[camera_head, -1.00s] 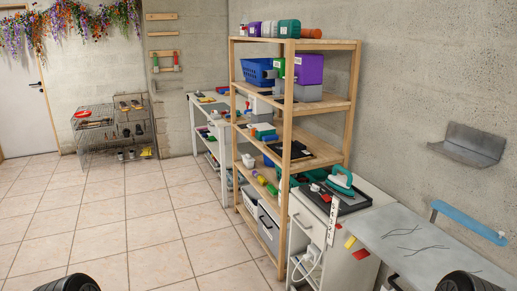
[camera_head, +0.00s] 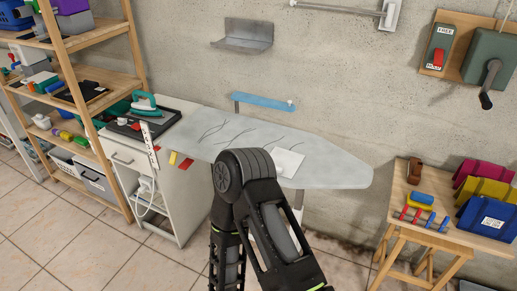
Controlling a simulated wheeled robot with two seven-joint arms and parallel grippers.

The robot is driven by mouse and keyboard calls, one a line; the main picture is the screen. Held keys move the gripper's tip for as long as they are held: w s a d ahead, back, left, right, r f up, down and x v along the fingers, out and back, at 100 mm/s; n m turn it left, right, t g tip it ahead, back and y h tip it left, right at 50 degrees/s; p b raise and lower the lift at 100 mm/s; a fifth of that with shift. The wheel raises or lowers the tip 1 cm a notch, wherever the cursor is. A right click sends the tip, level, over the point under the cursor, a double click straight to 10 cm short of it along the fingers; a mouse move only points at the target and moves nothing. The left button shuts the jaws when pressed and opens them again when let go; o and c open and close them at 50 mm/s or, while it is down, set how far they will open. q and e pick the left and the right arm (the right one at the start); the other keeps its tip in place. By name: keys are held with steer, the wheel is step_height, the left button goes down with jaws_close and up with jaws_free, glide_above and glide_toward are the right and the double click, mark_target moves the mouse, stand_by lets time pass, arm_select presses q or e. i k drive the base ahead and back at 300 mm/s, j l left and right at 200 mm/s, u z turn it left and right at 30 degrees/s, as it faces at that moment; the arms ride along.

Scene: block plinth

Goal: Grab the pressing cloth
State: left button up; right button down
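A small white square cloth (camera_head: 288,163), likely the pressing cloth, lies flat on the grey ironing board (camera_head: 335,170), toward its right half. Part of my own arm rises from the bottom in front of the board, its joint just left of the cloth. The cloth's left edge is close to this arm in the picture, and I cannot tell whether any of it is hidden. Neither gripper's fingers show in this view.
A teal iron (camera_head: 145,104) stands on a black tray (camera_head: 160,120) on the white cabinet (camera_head: 188,205) left of the board. A wooden bench (camera_head: 398,204) with coloured cases (camera_head: 482,191) stands at the right. A blue bar (camera_head: 262,102) is behind the board. Tiled floor is open at lower left.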

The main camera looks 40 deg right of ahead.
mark_target(287, 163)
steer(key=z, duration=1.6)
steer(key=i+l, duration=0.15)
steer(key=l, duration=0.25)
steer(key=i+l, duration=0.15)
steer(key=l, duration=0.25)
steer(key=i+l, duration=0.15)
steer(key=l, duration=0.2)
steer(key=i+l, duration=0.1)
steer(key=l, duration=0.3)
steer(key=z, duration=0.05)
